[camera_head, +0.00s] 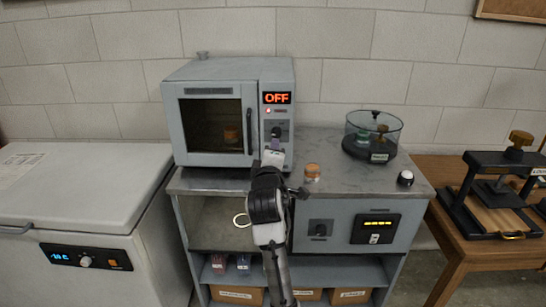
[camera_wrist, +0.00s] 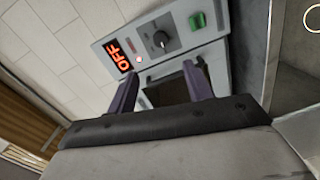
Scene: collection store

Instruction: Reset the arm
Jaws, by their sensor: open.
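My arm reaches up from the bottom middle of the head view to the front of the grey oven (camera_head: 222,72). My gripper (camera_head: 275,150) is in front of the lower part of the oven's control panel, and part of the panel is hidden behind it. In the wrist view my gripper (camera_wrist: 160,82) shows two purple fingers standing apart with nothing between them. Beyond the fingers the panel shows a red OFF display (camera_wrist: 118,56), a dark knob (camera_wrist: 160,40) and a green button (camera_wrist: 197,21). I cannot tell whether the fingers touch the panel.
The oven's door is shut, with a brown jar (camera_head: 231,134) inside. An orange-lidded jar (camera_head: 312,172), a round glass chamber (camera_head: 373,134) and a white-topped button (camera_head: 405,178) are on the cabinet top. A chest freezer (camera_head: 75,190) stands left, and a black press (camera_head: 500,200) on a wooden table right.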

